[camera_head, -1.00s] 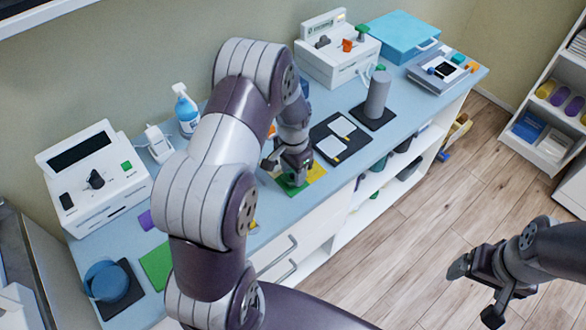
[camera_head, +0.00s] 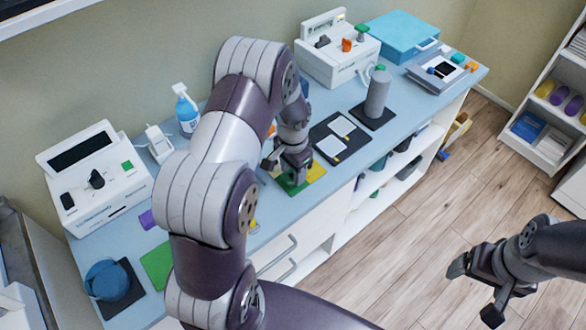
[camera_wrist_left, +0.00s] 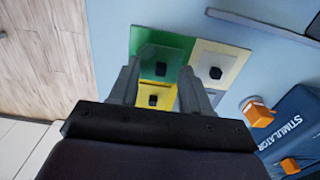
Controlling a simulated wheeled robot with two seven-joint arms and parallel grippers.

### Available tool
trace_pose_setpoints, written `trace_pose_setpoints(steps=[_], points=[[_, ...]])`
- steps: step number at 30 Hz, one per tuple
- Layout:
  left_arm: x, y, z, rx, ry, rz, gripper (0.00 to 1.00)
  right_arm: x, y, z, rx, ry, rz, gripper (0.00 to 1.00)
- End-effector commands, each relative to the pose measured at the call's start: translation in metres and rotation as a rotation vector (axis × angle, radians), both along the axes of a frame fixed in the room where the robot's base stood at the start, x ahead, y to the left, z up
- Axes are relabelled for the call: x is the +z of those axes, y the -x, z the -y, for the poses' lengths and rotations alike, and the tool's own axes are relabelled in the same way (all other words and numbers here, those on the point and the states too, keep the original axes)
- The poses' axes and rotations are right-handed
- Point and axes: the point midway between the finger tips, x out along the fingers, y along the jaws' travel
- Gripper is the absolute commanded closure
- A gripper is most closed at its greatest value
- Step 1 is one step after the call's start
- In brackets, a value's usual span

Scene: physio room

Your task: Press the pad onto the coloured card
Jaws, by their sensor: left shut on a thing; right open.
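The coloured card (camera_wrist_left: 228,62) lies flat on the blue counter, with green, pale and yellow squares. In the head view the card (camera_head: 316,171) is partly covered by my left gripper (camera_head: 296,174). A lighter green pad (camera_wrist_left: 170,57) with a dark knob sits over the card's green square, between the fingers of my left gripper (camera_wrist_left: 158,76) in the wrist view. The left gripper is shut on this pad, low at the card. Whether the pad fully touches the card cannot be told. My right gripper (camera_head: 475,291) is open and empty above the floor.
A dark tray with white cards (camera_head: 333,146) and a grey cylinder (camera_head: 377,97) stand right of the card. A white stimulator (camera_head: 338,63) is behind. A white device (camera_head: 95,190), spray bottle (camera_head: 187,112) and green mat (camera_head: 156,266) are left.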

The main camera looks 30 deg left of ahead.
Motion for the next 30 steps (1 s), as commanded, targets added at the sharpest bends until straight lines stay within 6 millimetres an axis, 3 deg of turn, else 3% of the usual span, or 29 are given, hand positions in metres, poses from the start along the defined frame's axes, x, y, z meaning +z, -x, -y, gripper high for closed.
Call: trace_pose_setpoints(steps=[30], points=[[-0.011, 0.0, 0.0, 0.0, 0.0, 0.0, 0.72, -0.006, 0.0, 0.0, 0.0, 0.0, 0.0, 0.13]])
